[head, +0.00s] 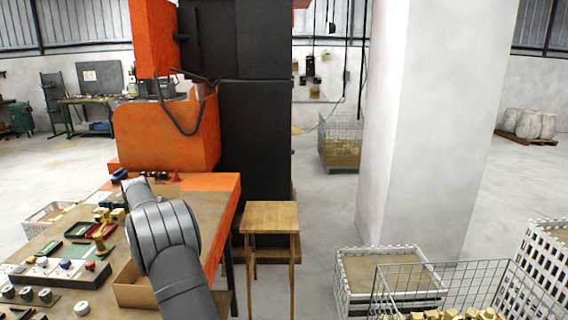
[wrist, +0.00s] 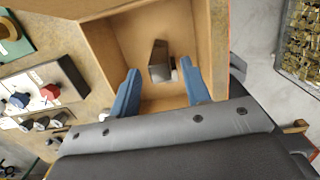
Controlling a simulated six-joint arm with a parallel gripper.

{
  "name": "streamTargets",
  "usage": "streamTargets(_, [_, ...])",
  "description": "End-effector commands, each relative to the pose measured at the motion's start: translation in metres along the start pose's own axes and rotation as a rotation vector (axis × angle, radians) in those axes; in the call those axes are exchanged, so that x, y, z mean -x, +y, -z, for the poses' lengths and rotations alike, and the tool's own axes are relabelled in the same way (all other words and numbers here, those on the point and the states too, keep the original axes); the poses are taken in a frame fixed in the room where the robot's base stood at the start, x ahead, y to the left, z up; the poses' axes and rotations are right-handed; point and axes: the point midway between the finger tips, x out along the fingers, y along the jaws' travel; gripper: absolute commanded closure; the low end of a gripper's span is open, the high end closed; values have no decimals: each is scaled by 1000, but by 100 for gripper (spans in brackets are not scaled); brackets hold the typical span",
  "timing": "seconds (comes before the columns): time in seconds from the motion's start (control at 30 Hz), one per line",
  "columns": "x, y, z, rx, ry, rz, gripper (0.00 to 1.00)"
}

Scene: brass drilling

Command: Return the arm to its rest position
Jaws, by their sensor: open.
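My gripper (wrist: 158,66) shows in the wrist view with its two blue fingers spread apart. It is over an open cardboard box (wrist: 112,62). A small dark metal-looking piece (wrist: 158,52) lies inside the box, seen between the fingers; I cannot tell how far below them it is, and they do not close on it. In the head view my grey arm reaches over the workbench (head: 226,190) and hides my gripper. Part of the cardboard box (head: 128,292) shows to the left of the arm.
A control panel with knobs (head: 60,268) and small trays (head: 78,229) are left of my arm. The orange machine (head: 165,137) rises behind. A wooden stool (head: 270,217) stands right of the bench. Wire baskets of brass parts (head: 440,285) are at lower right.

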Motion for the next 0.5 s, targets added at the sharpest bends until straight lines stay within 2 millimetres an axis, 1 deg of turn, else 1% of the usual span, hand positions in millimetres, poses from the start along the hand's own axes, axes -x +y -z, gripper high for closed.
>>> streamTargets(0.03, [-11,0,0,0,2,2,57])
streamTargets(0.1, [-25,0,0,0,2,2,57])
streamTargets(0.17, [-37,-1,0,0,2,1,57])
streamTargets(0.2, [-37,0,0,-1,-2,-1,57])
streamTargets(0.23, [-26,0,-2,-1,-6,-4,57])
streamTargets(0.4, [9,0,-6,-1,-4,-3,57])
streamTargets(0.5, [18,-21,-8,-5,-2,0,57])
